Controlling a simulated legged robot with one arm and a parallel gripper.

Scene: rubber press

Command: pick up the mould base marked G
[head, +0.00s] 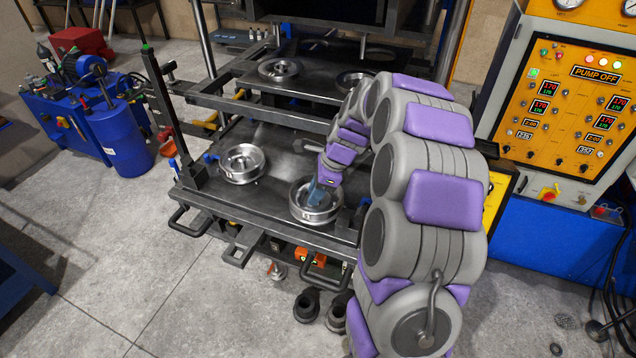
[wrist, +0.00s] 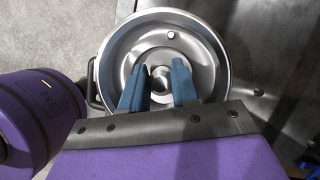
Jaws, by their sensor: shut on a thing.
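A round metal mould base (head: 314,205) sits on the front right of the lower press plate. It also fills the upper middle of the wrist view (wrist: 203,40), with a raised post (wrist: 160,78) at its centre. My gripper (head: 318,190) reaches down into it from above. In the wrist view its two blue fingers (wrist: 160,82) are on either side of the centre post, shut on it. The base looks level and I cannot tell any gap under it. No letter G is readable on it. A second similar mould base (head: 242,163) sits to its left on the same plate.
Two more round mould parts (head: 281,69) lie on the upper plate behind. The lower plate (head: 290,145) is bare between the parts. Black handles (head: 187,222) stick out at its front edge. An orange control panel (head: 575,100) stands right, and blue pump equipment (head: 125,135) left.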

